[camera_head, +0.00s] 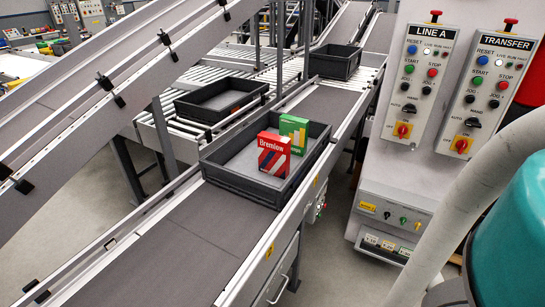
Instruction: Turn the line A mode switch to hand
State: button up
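The LINE A panel (421,75) is a pale upright plate on the grey cabinet at the upper right. Its mode switch (409,108) is a small black knob below the jog buttons and above a red rotary switch on a yellow plate (402,130). Small labels sit around the knob; which way it points is too small to tell. My pale and teal arm links are at the lower right, in front of the cabinet and to the right of the LINE A panel. My gripper is out of view.
A similar TRANSFER panel (486,92) stands right of LINE A. A lower control box (393,216) juts out below. A conveyor (176,247) to the left carries a dark tray (240,180) with red and green boxes. Floor shows between conveyor and cabinet.

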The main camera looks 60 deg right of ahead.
aim_at(410, 108)
jog(key=z, duration=2.3)
